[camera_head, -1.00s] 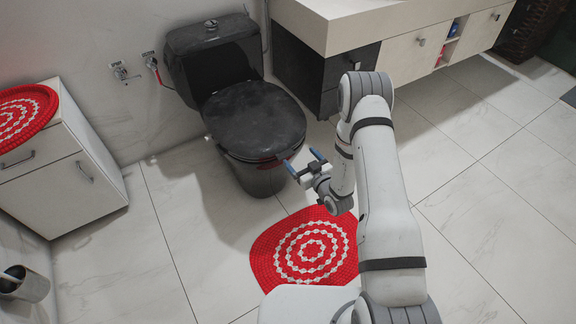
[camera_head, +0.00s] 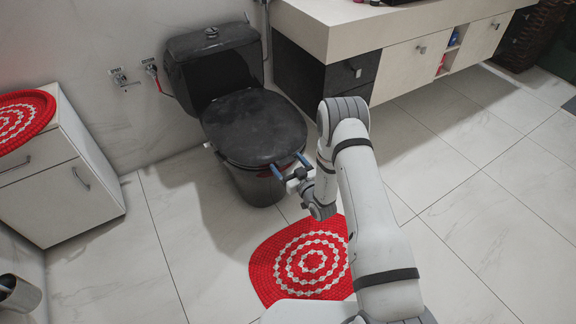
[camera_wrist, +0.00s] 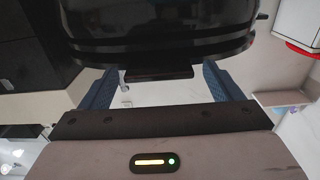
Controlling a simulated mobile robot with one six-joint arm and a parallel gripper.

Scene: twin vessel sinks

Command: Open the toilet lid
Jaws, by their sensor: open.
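The black toilet (camera_head: 254,172) stands against the wall in the head view, with its lid (camera_head: 254,127) down flat on the bowl. My gripper (camera_head: 288,165) is at the front right edge of the lid, its two blue fingers apart. In the wrist view, my gripper (camera_wrist: 162,88) is open, with a finger at each side of a small dark tab (camera_wrist: 158,73) below the rounded black rim of the lid and seat (camera_wrist: 165,42). I see nothing clamped between the fingers. Whether a finger touches the tab or rim I cannot tell.
A red and white round mat (camera_head: 303,262) lies on the floor in front of the toilet. A vanity counter (camera_head: 385,30) with drawers stands to the right, a white cabinet (camera_head: 65,170) to the left. A metal bin (camera_head: 18,292) is at lower left. The tiled floor at right is clear.

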